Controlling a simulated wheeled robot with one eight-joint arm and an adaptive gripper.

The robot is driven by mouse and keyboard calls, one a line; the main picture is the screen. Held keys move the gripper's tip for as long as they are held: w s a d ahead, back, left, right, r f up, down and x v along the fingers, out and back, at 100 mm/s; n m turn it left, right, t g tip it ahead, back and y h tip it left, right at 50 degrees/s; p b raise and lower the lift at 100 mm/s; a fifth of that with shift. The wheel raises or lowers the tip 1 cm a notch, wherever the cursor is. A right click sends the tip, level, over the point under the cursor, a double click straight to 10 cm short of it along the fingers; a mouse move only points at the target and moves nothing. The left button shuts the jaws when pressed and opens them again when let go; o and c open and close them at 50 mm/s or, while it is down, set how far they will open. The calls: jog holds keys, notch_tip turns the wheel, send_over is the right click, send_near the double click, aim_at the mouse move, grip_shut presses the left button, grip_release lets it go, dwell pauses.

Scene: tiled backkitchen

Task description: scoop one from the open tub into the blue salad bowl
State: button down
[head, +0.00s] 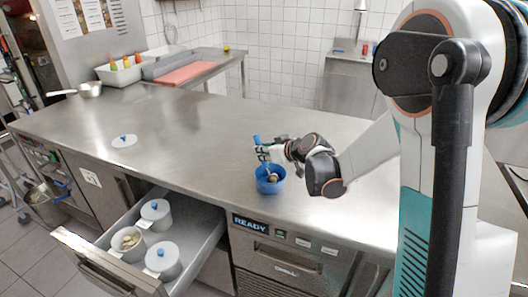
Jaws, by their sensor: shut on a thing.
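The blue salad bowl (261,187) stands on the steel counter near its front edge. My gripper (264,155) is just above the bowl, shut on a scoop with a blue handle (257,140). The scoop's head (272,178) is down at the bowl, inside or just over its rim. I cannot tell whether the scoop's head holds anything. The open tub (133,256) is in the pulled-out drawer at the lower left, with pale yellowish pieces (129,241) inside.
Two lidded tubs with blue knobs, one behind (157,220) and one in front (163,266), share the drawer (205,240). A loose white lid (124,142) lies on the counter (190,130). A pan (90,90) and a bottle tray (120,75) are at the back left. The counter's middle is clear.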

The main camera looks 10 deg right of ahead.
notch_tip(320, 180, up, 11)
jog(key=p, duration=0.7)
jog(key=shift+r, duration=0.2)
dwell(0.5)
